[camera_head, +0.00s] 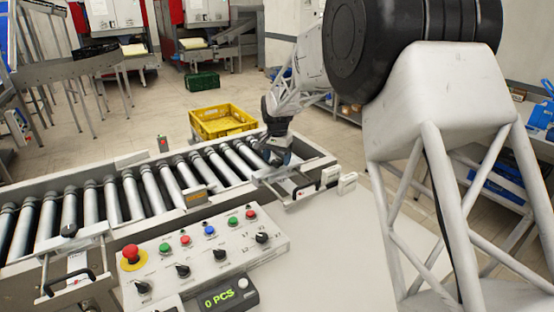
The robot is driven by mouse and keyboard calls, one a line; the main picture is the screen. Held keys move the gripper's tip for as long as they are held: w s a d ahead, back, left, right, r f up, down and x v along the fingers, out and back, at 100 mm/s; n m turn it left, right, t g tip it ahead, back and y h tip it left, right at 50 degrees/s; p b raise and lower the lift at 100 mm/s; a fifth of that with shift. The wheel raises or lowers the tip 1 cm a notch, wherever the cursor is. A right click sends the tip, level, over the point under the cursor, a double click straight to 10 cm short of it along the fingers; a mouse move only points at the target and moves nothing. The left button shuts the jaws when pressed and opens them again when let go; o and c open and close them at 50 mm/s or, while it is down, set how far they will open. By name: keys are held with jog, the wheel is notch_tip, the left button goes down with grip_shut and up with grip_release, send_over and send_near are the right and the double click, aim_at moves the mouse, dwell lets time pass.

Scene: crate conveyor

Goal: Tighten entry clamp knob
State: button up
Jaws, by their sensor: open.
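My gripper (276,156) is low over the far right end of the roller conveyor (140,192), at a metal clamp bracket (290,188). Its jaws are open, but the fingertips are small and dark here. Any knob on this bracket is hidden by the gripper, and I cannot tell whether the fingers touch it. A second bracket (75,266) with a black knob (69,230) and a black handle is at the near left end of the conveyor. No label shows which clamp is the entry one.
A control panel (200,250) with a red emergency stop (130,254), coloured buttons and black switches stands in front of the conveyor. A counter display (226,296) reads 0 PCS. A yellow crate (222,129) stands behind the conveyor.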

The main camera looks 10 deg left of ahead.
aim_at(279, 162)
jog(key=shift+r, duration=3.65)
jog(key=shift+d, duration=0.1)
jog(key=shift+s+d+r, duration=0.2)
jog(key=shift+d+r, duration=0.05)
jog(key=shift+d, duration=0.05)
jog(key=s+d+r+n+t, duration=0.1)
jog(key=s+d+r, duration=0.4)
jog(key=s+d, duration=0.65)
jog(key=s+d+r, duration=0.5)
jog(key=s+d, duration=0.5)
jog(key=d, duration=0.2)
jog(key=s+d+f, duration=0.2)
jog(key=s+d, duration=0.2)
jog(key=s, duration=0.6)
jog(key=s+d+f+t, duration=0.1)
jog(key=s+d, duration=0.4)
jog(key=s, duration=0.5)
jog(key=s+d+f+n, duration=0.1)
jog(key=s+d+f, duration=0.3)
jog(key=s, duration=0.6)
jog(key=shift+d+t, duration=0.3)
jog(key=shift+d, duration=0.35)
